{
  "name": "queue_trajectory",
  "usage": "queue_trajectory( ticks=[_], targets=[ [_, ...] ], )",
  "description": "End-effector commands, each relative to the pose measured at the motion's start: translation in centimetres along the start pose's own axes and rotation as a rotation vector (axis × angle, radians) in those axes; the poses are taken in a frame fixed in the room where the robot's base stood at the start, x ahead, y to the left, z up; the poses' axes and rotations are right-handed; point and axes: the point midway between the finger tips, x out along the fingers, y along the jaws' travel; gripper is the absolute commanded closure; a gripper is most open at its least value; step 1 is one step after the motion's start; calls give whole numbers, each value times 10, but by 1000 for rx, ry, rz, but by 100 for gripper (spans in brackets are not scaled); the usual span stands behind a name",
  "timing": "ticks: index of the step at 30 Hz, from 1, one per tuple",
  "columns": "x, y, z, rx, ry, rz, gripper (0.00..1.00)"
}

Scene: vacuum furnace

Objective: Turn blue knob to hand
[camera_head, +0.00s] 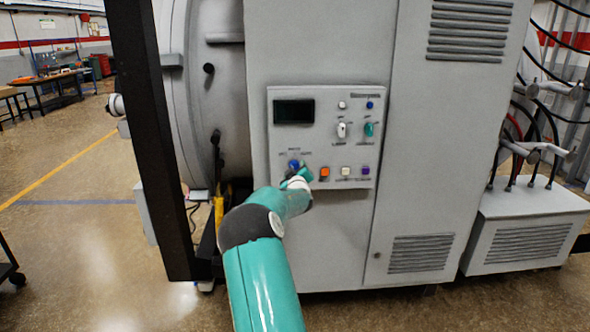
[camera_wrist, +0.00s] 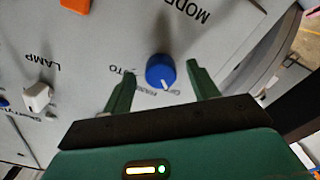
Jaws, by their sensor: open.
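The blue knob (camera_wrist: 160,70) sits on the panel in the wrist view, with "MODE" lettering above right and small lettering around its lower side. A white pointer mark shows on its lower edge; the lettering beside it is too small to read surely. My gripper (camera_wrist: 161,76) is open, with one teal finger on each side of the knob. Gaps show between the knob and both fingers, so it is not gripped. In the head view the blue knob (camera_head: 294,164) is at the panel's lower left, and my gripper (camera_head: 303,176) is just below right, partly hidden by my arm.
The control panel (camera_head: 352,103) carries a dark display (camera_head: 294,112), a white knob (camera_head: 342,130), a teal knob (camera_head: 370,130) and an orange button (camera_head: 325,173). A black post (camera_head: 150,140) and the round furnace body (camera_head: 215,100) stand left of the cabinet.

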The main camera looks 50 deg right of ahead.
Motion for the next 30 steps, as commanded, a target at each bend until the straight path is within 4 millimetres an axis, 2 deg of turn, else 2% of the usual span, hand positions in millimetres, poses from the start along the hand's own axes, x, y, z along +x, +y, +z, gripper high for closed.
queue_trajectory(
  ticks=[6, 16, 17, 23, 30],
  targets=[
    [20, 0, 0, -1, 0, 0, 41],
    [23, 0, 0, 0, 0, 0, 41],
    [23, 0, 0, 0, 0, 0, 45],
    [23, 0, 0, 0, 0, 0, 84],
    [23, 0, 0, 11, 0, 0, 85]
  ],
)
